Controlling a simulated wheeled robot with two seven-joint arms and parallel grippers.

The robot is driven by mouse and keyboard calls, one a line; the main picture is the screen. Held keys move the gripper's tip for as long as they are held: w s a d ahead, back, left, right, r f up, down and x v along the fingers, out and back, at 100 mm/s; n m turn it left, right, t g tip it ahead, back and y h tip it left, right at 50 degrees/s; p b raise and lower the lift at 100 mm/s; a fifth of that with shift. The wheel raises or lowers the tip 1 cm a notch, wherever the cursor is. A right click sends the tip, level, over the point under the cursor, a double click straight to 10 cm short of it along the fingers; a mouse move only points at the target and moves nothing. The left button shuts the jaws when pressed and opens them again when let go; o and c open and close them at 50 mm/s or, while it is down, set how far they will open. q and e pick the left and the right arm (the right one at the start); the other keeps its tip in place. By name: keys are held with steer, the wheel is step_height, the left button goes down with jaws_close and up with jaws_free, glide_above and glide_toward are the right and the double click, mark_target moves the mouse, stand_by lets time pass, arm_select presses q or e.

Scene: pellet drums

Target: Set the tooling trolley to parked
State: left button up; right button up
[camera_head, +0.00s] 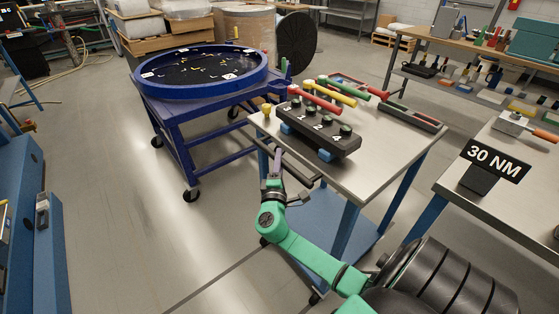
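The tooling trolley (383,162) has a grey top, blue legs and a blue lower shelf (345,222). It stands in the middle of the view. A dark handle bar (304,172) runs along its near left edge. My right gripper (277,160) is at this bar, with its green arm reaching in from the lower right. The fingers are small and seen edge-on. I cannot tell whether they are closed around the bar or only beside it. My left gripper is not in view.
A black numbered block (318,129) and several coloured-handled tools lie on the trolley. A blue round-topped cart (182,95) stands to its left. A bench with a "30 NM" sign (494,161) is close on the right. Open floor (130,230) lies at the lower left.

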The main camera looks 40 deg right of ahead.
jaws_close()
steer(key=shift+f, duration=0.1)
stand_by(1.1)
